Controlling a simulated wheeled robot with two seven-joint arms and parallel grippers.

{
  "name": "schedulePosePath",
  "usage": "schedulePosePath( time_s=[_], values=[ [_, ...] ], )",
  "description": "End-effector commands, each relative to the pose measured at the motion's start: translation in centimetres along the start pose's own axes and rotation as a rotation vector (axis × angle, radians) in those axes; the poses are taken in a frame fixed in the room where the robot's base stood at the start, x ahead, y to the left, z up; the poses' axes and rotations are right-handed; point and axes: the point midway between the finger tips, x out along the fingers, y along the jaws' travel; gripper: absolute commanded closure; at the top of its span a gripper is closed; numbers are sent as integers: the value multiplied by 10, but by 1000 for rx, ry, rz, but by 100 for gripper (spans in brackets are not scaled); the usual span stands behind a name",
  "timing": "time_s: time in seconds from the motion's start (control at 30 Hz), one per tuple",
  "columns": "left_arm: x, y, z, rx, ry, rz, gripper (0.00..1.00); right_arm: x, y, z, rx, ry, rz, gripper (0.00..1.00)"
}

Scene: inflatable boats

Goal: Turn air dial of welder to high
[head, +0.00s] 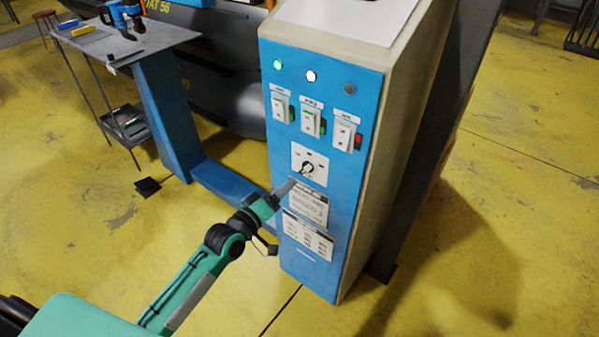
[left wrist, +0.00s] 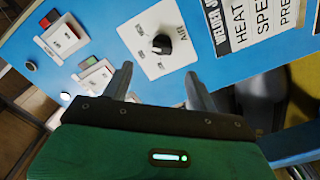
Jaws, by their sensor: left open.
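The welder (head: 272,150) is a tall cabinet with a blue front panel. Its air dial (head: 308,168) is a small black knob on a white plate below three switches. The dial also shows in the left wrist view (left wrist: 161,43), with small labels around it too blurred to read surely. My left gripper (head: 289,188) is just below and left of the dial in the head view. In the left wrist view its open fingers (left wrist: 158,76) are spread, with the dial beyond and between them, apart from both. My right gripper is not in view.
Three rocker switches (head: 312,121) and three lamps (head: 311,76) sit above the dial; the left lamp is green, the middle one white. Label plates (head: 308,235) are below. A side table (head: 130,42) with tools stands at the back left. Yellow floor right of the welder is clear.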

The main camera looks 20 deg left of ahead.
Motion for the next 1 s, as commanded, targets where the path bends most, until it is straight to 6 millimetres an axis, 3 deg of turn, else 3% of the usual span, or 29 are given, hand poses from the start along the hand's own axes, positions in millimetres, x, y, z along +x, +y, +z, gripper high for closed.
schedulePosePath(
  time_s=[0.3,0.5,0.9,0.93,1.0],
  values=[
    [54,1,-1,2,0,1,41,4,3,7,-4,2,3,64],
    [74,0,0,2,0,0,41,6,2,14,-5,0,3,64],
    [80,0,0,2,0,0,41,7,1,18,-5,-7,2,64],
    [80,0,0,2,0,0,43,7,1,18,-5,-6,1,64],
    [80,0,0,2,0,0,57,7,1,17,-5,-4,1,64]
  ],
)
